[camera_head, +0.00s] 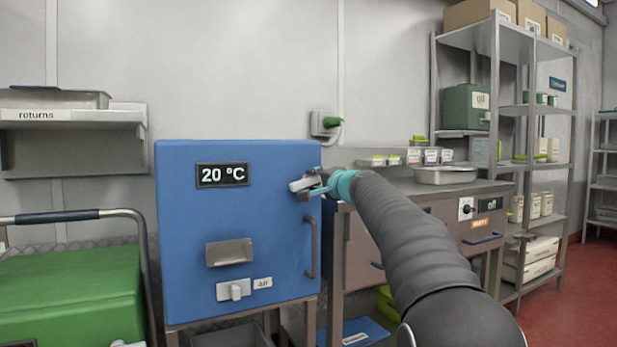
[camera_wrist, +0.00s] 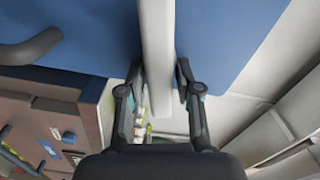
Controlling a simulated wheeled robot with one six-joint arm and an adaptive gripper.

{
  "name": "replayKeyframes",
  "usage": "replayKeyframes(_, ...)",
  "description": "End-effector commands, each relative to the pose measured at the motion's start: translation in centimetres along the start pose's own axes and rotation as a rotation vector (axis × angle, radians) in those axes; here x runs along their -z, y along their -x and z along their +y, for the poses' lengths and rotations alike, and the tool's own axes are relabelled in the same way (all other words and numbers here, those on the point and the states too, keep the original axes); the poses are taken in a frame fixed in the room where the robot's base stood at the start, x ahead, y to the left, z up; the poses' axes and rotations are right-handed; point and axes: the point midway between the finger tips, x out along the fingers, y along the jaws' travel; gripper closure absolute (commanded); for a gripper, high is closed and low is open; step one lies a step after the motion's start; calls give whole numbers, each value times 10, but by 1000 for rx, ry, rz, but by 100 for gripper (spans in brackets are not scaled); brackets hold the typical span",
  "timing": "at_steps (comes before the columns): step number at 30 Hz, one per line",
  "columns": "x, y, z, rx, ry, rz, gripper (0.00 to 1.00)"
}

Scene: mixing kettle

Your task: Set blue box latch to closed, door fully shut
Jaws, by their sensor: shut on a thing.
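The blue box (camera_head: 200,290) stands left of centre in the head view, its front door flat and apparently shut, with a display reading 20 °C (camera_head: 222,174). Its light grey latch lever (camera_head: 302,183) is at the door's upper right edge. My gripper (camera_head: 318,190) is at that latch. In the wrist view the latch (camera_wrist: 156,60) runs as a pale bar between the two fingers of my gripper (camera_wrist: 160,85), which are shut on it. The blue door face (camera_wrist: 240,40) fills the top of that view. The latch's pivot is hidden.
A dark vertical door handle (camera_head: 311,247) is below the latch. A brown metal bench (camera_head: 350,250) with a tray (camera_head: 445,174) stands close on the right. A green crate (camera_head: 75,295) on a trolley is at the left, and metal shelving (camera_head: 510,140) is at the far right.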

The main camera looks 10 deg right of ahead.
Motion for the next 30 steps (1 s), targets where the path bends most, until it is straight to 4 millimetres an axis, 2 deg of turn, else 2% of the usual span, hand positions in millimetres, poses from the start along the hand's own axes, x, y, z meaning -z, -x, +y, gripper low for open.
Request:
replayKeyframes(4,0,0,2,-2,-248,-1,100)
replayKeyframes(5,-1,0,3,-1,-251,-1,61)
replayKeyframes(8,-1,0,4,0,-243,0,37)
replayKeyframes(19,0,4,4,0,-238,1,37)
replayKeyframes(30,-1,42,5,1,-237,1,37)
